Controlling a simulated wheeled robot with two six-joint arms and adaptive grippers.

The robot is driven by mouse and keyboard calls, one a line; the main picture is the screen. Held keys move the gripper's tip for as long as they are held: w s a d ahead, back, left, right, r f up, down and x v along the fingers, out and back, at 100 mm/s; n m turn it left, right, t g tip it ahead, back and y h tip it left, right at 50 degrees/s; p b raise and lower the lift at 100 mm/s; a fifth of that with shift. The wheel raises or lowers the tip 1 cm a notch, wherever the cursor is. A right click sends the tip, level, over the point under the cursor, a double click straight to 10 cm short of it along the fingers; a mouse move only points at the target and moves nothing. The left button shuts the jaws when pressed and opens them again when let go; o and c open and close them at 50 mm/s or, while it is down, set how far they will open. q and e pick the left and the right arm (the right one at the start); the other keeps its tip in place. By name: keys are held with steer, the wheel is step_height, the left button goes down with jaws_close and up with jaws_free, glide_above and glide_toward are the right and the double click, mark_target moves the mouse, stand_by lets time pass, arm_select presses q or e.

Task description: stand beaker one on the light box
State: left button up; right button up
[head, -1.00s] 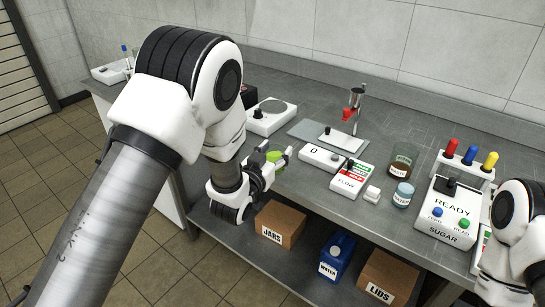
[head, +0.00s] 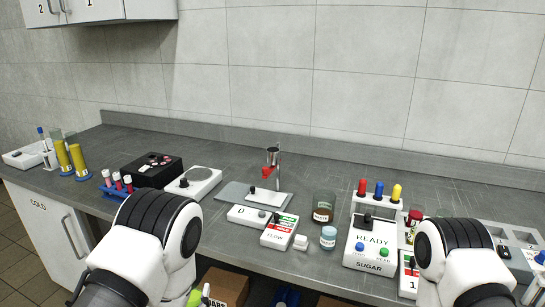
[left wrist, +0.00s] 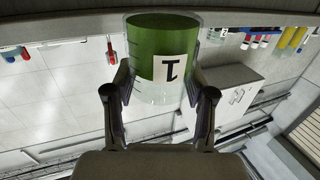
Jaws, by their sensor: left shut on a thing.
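Beaker one (left wrist: 150,35) is a clear beaker of green liquid with a "1" label, upside down in the left wrist picture. My left gripper (left wrist: 152,85) is shut on it, with one finger on each side of the glass. In the head view only a little of the left gripper (head: 200,297) and green shows at the bottom edge, in front of the bench; my arm hides the rest. I cannot tell for sure which thing is the light box; none is labelled so. My right arm shows at the lower right, but its gripper is out of view.
On the bench (head: 330,185) stand a white round-topped device (head: 193,183), a black box (head: 152,170), a tap stand (head: 273,170), a flow box (head: 279,231), a brown beaker (head: 323,207), a small jar (head: 328,238) and a sugar dispenser (head: 371,245). Yellow cylinders (head: 78,158) stand left.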

arm_select(q)
steer(key=shift+m+h, duration=0.3)
steer(key=shift+h, duration=0.3)
steer(key=f, duration=0.1)
steer(key=w+d+f, duration=0.1)
steer(key=w+f, duration=0.1)
steer(key=shift+w+d, duration=0.1)
steer(key=shift+d, duration=0.15)
steer(key=w+r+m+h, duration=0.1)
steer(key=w+r, duration=0.9)
steer(key=r, duration=0.3)
steer(key=shift+d+r, duration=0.25)
steer(key=shift+r, duration=0.1)
